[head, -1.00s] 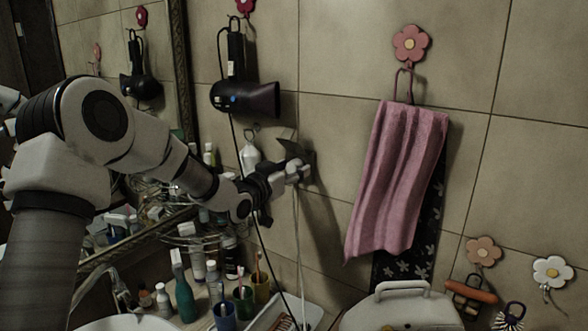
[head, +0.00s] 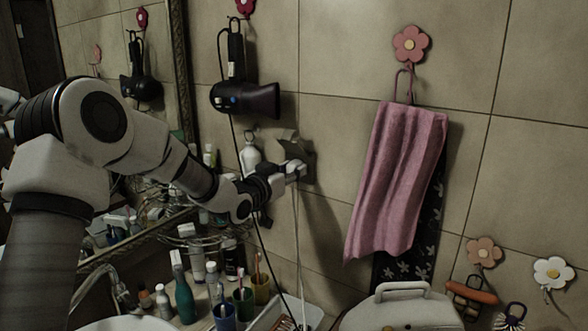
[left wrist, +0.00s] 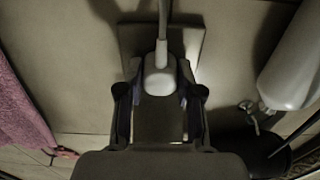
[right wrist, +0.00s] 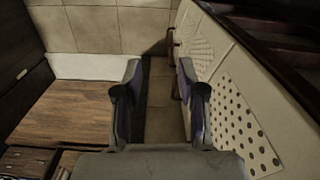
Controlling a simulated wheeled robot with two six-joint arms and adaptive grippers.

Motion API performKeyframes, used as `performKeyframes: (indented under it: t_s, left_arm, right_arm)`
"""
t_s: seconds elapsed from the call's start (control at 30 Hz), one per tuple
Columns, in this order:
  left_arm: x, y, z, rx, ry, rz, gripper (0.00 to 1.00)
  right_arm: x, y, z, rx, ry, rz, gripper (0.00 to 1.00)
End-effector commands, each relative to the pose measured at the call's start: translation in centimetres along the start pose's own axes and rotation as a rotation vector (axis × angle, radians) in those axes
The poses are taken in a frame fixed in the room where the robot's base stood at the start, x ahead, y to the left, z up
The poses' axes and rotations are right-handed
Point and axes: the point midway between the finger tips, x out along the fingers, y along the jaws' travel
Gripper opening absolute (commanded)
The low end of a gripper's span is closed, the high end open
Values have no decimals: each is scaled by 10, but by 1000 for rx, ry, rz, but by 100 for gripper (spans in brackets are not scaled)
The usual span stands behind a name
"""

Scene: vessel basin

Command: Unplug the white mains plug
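The white mains plug (left wrist: 159,76) sits at a brownish square wall socket plate (left wrist: 132,40) in the left wrist view. Its pale cable (left wrist: 163,20) runs up in that view and hangs down the wall in the head view. My left gripper (left wrist: 160,84) is at the plug, with one finger on each side of it. In the head view, my left gripper (head: 297,170) is close to the wall and hides most of the plug. My right gripper (right wrist: 160,75) is open and empty.
A black hair dryer (head: 245,97) hangs above the left gripper, its dark cord passing close by. A white bottle (head: 250,154) hangs behind. A pink towel (head: 397,180) hangs to the right. Cups (head: 243,301) and bottles stand below. A perforated pale panel (right wrist: 245,110) is beside the right gripper.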

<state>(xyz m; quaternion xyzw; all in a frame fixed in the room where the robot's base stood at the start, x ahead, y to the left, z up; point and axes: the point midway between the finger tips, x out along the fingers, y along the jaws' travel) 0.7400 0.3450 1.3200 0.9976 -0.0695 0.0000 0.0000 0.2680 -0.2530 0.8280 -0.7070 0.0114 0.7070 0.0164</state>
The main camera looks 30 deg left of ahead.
Motion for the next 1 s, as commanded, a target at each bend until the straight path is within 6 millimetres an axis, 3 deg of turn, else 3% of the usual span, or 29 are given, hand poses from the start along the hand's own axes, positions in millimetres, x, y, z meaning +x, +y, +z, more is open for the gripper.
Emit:
performKeyframes:
  t_s: [1.0]
  left_arm:
    - [-34, 0, 0, -1, 1, -1, 0]
  right_arm:
    - [11, 0, 0, 0, 0, 0, 40]
